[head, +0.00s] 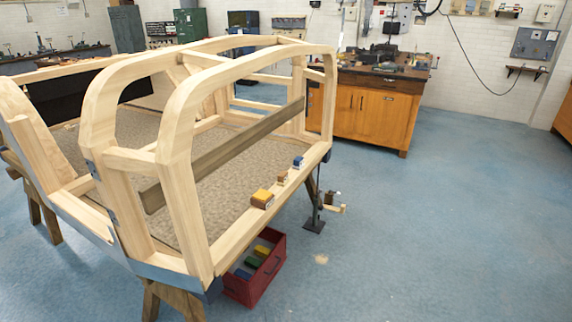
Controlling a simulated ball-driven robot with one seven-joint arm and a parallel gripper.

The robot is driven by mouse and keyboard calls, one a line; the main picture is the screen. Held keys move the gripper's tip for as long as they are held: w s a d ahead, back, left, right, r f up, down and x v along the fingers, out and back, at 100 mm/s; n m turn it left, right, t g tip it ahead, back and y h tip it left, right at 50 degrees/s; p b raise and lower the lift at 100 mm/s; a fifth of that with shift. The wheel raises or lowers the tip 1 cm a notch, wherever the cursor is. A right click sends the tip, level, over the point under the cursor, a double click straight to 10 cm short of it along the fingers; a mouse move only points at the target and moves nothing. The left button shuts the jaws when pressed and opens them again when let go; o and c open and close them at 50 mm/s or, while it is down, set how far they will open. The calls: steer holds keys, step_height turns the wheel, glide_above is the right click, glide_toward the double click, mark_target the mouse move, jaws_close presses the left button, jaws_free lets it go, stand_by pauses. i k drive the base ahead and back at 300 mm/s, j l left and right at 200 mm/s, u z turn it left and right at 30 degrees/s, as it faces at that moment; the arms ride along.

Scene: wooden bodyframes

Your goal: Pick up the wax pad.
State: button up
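Three small objects lie in a row on the lower wooden sill (235,236) of the bodyframe. The nearest is a yellow block (262,198) with a brown side. Behind it is a small brown piece (282,178), and farthest along is a small blue block (298,162). I cannot tell from this view which of these, if any, is the wax pad. My gripper is not in view.
A red crate (272,274) holding yellow, green and blue blocks stands on the floor beneath the sill. A dark metal stand (315,222) is beside the frame. Trestle legs (172,300) support the frame. A wooden workbench (372,108) is behind. Blue floor at right is clear.

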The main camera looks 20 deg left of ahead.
mark_target(284, 177)
steer(key=i+u, duration=0.15)
steer(key=i, duration=0.3)
steer(key=i+l+u, duration=0.15)
steer(key=i, duration=0.25)
steer(key=i+l+u, duration=0.1)
steer(key=i, duration=0.35)
steer(key=i+l+u, duration=0.15)
steer(key=i+u, duration=0.15)
steer(key=u, duration=0.15)
steer(key=i+l+u, duration=0.2)
steer(key=u, duration=0.25)
steer(key=i+l+u, duration=0.25)
steer(key=u, duration=0.2)
steer(key=i+l+u, duration=0.15)
steer(key=l+u, duration=0.3)
steer(key=i+l+u, duration=0.2)
steer(key=l+u, duration=0.2)
steer(key=l, duration=0.25)
steer(key=k, duration=0.05)
